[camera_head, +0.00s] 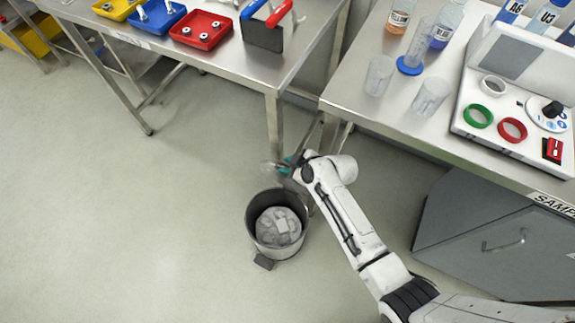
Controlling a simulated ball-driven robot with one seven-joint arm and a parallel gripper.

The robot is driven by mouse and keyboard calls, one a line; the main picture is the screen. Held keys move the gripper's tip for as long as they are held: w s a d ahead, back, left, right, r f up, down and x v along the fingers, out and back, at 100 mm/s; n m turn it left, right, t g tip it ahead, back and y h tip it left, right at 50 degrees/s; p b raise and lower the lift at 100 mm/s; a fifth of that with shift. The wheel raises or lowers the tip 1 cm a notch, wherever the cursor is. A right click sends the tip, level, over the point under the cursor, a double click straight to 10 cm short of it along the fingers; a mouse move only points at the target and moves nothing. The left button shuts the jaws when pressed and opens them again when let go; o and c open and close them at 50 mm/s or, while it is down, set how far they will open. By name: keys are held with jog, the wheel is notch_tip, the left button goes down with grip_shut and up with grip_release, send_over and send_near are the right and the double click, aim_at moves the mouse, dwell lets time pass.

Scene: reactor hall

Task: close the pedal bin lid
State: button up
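The pedal bin (251,228) stands on the floor, a dark round bin with its mouth open. Grey crumpled contents show inside it. Its dark pedal (264,262) sticks out at the front base. I cannot make out the lid clearly; it is not over the mouth, and my arm covers the area at the bin's back right. My gripper (273,167) is just behind the bin's far rim in the picture, at the end of my white arm. Its fingers are small and blurred, so I cannot tell whether they are open or shut, or whether they touch anything.
A steel table (230,55) with yellow, blue and red trays (202,30) stands behind. Another steel table (365,105) at right holds beakers, bottles and a control panel (515,90). A grey cabinet (490,240) sits under it. The floor left of the bin is clear.

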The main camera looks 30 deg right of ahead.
jog(key=shift+w+a+f, duration=0.1)
jog(key=shift+w+f, duration=0.1)
jog(key=shift+c, duration=0.2)
grip_shut()
dwell(0.4)
